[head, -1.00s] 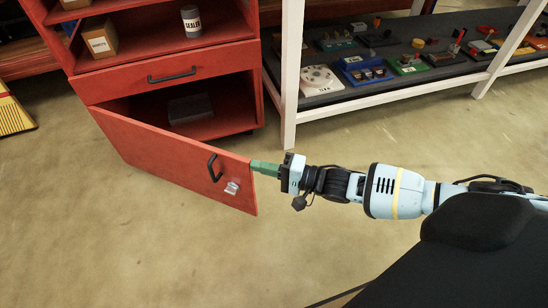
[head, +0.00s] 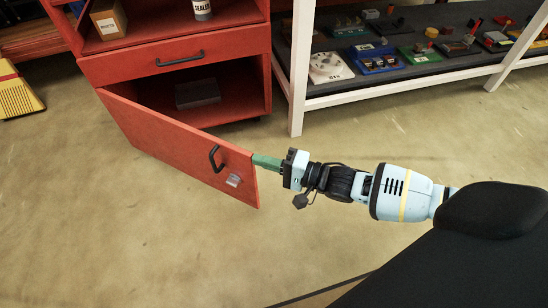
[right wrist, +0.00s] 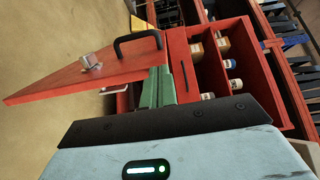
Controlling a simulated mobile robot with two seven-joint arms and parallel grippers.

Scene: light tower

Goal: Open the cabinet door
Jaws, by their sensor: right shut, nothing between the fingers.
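The red cabinet door (head: 165,137) stands swung well out from the cabinet (head: 232,95), and the lower compartment shows behind it. The door has a black handle (head: 215,158) and a small metal latch piece (head: 233,180) near its free edge. My right gripper (head: 262,162) has green fingers, shut and empty, at the free edge of the door. It also shows in the right wrist view (right wrist: 158,88), with the door panel (right wrist: 75,77) beside the fingers. Whether they touch the door I cannot tell. My left gripper is not in view.
A dark box (head: 198,93) lies inside the lower compartment. A closed drawer (head: 180,58) sits above it. A white-framed shelf rack (head: 299,80) with several small items stands right of the cabinet. The floor in front of the door is clear.

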